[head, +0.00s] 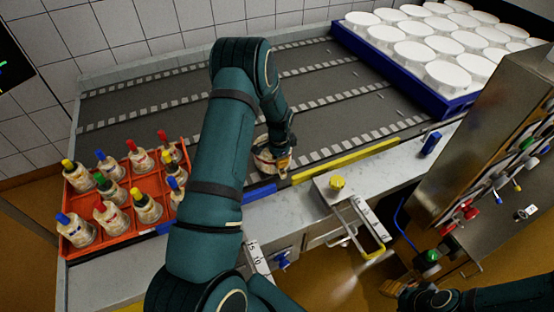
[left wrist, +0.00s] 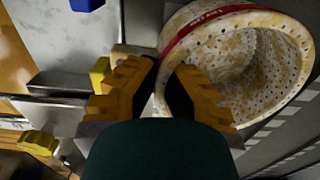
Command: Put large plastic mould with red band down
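The large plastic mould with red band (left wrist: 250,50) is pale and perforated, with its open side facing the camera in the left wrist view. In the head view the mould (head: 264,160) shows partly behind my left arm, at the near edge of the grey conveyor. My left gripper (left wrist: 163,75) has its orange fingers close together on either side of the mould's wall, shut on it. It also shows in the head view (head: 284,164). Whether the mould touches the belt is hidden. My right gripper (head: 396,289) is at the lower right, apart from the mould; its opening is unclear.
An orange crate (head: 118,231) with several coloured-top bottles stands at left. A blue tray (head: 440,107) of white moulds stands at the back right. A yellow rail (head: 345,160) and a yellow knob (head: 337,183) lie right of the gripper. The belt (head: 160,110) is mostly clear. A steel cabinet (head: 490,130) stands right.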

